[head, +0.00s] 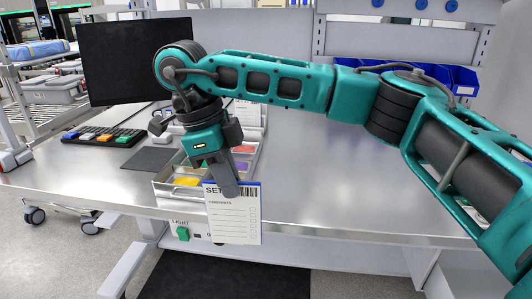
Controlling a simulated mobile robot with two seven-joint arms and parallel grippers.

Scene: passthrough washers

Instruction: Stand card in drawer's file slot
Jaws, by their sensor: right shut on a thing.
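My left gripper is not in view.
A black monitor (120,60) stands at the back left, with a keyboard (104,137) and a dark mat (148,159) before it. Blue bins (440,76) line the back right. The metal tabletop (330,180) right of the drawer is clear. A box with a green switch (183,233) hangs below the table edge.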

